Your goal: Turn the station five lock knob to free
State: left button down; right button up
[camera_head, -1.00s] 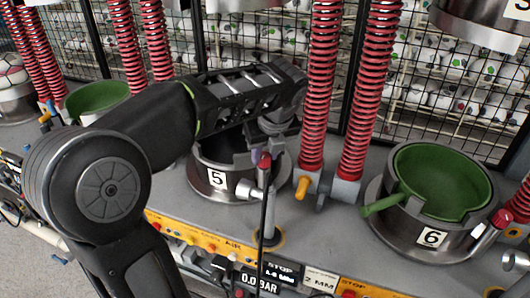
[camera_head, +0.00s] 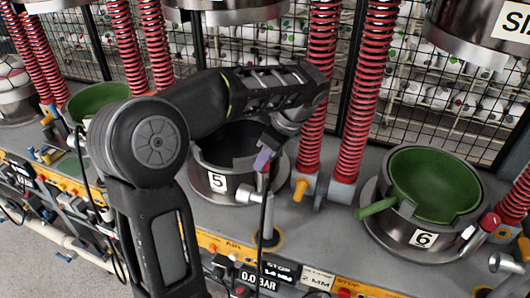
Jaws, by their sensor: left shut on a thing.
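The station five pot (camera_head: 200,182), a dark metal ring with a white "5" plate, stands in the middle. A silver lock fitting (camera_head: 247,193) sits at its right front. My left gripper (camera_head: 263,160), with pale purple fingertips, is shut at the top of this fitting, over the spot of its red knob. The fingers hide most of the knob, so its turn angle cannot be read. My left arm comes in from the lower left and passes over the pot. My right gripper is not in view.
Station six (camera_head: 424,239) stands at the right with a green insert (camera_head: 433,186) and its own red knob (camera_head: 491,220). Red spring columns (camera_head: 317,90) rise behind station five. A yellow-tipped lever (camera_head: 300,189) is close right of my gripper. A control panel runs along the front.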

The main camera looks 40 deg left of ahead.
pick_arm(q)
jog(key=shift+w+n, duration=0.1)
jog(key=shift+n, duration=0.3)
jog(key=c, duration=1.1)
grip_release()
jog(key=shift+o, duration=0.2)
